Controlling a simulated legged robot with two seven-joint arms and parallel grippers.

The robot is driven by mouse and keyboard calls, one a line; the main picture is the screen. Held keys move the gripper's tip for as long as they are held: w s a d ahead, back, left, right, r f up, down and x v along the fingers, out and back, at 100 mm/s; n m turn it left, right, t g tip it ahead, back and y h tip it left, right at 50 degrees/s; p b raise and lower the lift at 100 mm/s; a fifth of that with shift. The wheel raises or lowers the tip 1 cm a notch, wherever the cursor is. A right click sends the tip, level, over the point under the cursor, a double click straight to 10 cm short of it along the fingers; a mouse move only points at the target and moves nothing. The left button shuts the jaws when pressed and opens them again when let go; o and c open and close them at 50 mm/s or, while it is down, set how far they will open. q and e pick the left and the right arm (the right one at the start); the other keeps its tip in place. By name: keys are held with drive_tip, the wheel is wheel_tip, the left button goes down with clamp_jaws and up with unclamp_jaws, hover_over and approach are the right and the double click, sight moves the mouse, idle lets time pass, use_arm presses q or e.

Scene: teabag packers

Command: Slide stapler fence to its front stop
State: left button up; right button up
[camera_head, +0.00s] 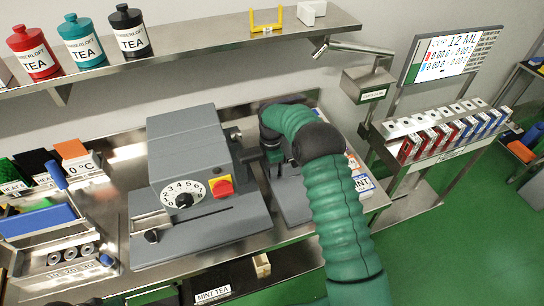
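A large grey machine (185,150) with a white number dial and a red switch stands at the middle of the steel bench. A metal rail with a black knob (152,236) sits at the left front of its base. A second grey base (290,198) lies to its right, mostly hidden by my green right arm. I cannot tell for certain which part is the stapler fence. My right gripper (278,156) points down over this second base; its fingers are largely hidden and their opening cannot be made out.
Three tea canisters (81,42) and a yellow holder (266,20) stand on the shelf above. A tray with a blue block (38,220) and rollers is at left. A rack of tea boxes (440,132) stands at right. Labelled packets lie beside my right arm.

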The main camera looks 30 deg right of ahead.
wheel_tip(320, 180, up, 15)
drive_tip(key=b, duration=0.1)
drive_tip(key=shift+d+r+b, duration=0.2)
drive_tip(key=shift+b, duration=0.1)
drive_tip(key=shift+s, duration=0.1)
